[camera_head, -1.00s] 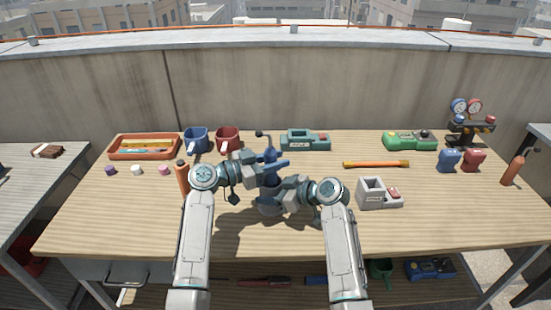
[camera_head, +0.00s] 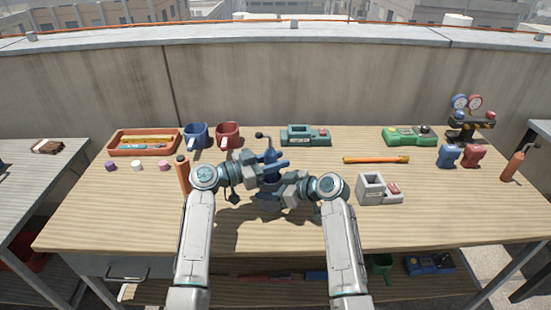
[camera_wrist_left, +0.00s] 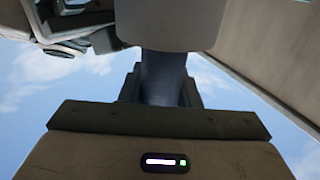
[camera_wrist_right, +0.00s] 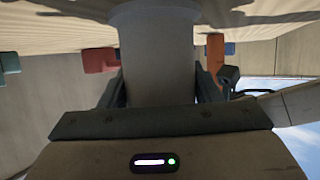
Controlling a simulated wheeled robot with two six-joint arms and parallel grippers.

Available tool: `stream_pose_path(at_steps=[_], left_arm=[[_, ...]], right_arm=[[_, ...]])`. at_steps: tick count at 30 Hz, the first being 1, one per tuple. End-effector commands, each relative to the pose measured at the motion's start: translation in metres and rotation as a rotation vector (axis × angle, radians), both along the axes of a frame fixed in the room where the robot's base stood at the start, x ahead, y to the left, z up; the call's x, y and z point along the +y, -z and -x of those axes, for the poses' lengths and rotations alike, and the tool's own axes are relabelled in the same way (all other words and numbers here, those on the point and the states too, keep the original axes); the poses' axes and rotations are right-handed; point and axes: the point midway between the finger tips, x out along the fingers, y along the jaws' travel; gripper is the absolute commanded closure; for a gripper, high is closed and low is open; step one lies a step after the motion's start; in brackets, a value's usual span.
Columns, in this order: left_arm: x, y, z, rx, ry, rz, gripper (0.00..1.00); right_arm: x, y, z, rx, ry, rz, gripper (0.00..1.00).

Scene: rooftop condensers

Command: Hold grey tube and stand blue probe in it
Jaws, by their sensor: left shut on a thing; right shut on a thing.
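The blue probe (camera_head: 270,156) stands upright in my left gripper (camera_head: 272,166), which is shut around it. The probe's dark blue shaft (camera_wrist_left: 163,78) also shows between the fingers in the left wrist view. My right gripper (camera_head: 274,190) is just below the left one and is shut on the grey tube. The tube (camera_wrist_right: 157,65) fills the space between the fingers in the right wrist view and has a wider collar at the picture's top. In the head view the grippers mostly hide the tube. I cannot tell whether the probe's lower end is inside it.
An orange bottle (camera_head: 183,174) stands close to my left wrist. Blue (camera_head: 196,136) and red (camera_head: 228,135) mugs and a teal case (camera_head: 305,135) are behind. A grey block holder (camera_head: 371,189) is to the right. The front of the bench is clear.

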Motion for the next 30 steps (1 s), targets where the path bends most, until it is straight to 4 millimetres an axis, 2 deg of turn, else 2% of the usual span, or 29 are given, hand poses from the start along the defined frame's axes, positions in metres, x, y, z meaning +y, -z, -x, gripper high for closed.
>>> stream_pose_path(at_steps=[16, 17, 20, 21, 30], left_arm=[[0.0, 0.0037, -0.0001, 0.0, 0.0, 0.001, 0.99], [0.0001, 0.0039, -0.0002, 0.0, 0.0, 0.001, 0.69], [0.0001, 0.0036, -0.0002, 0.0, 0.0, 0.001, 0.49], [0.0001, 0.0037, -0.0002, 0.0, 0.0, 0.001, 0.45], [0.0019, 0.0048, 0.0005, 0.0, -0.001, -0.001, 0.45]], right_arm=[[0.0001, 0.0002, 0.0001, 0.0, 0.0, 0.0, 0.67], [0.0, 0.0002, 0.0001, 0.0, 0.0, 0.0, 0.67], [0.0, 0.0002, 0.0001, 0.0, 0.0, 0.0, 0.67], [0.0, 0.0001, 0.0001, 0.0, 0.0, 0.0, 0.67], [0.0001, 0.0001, 0.0001, 0.0, 0.0, 0.0, 0.67]])
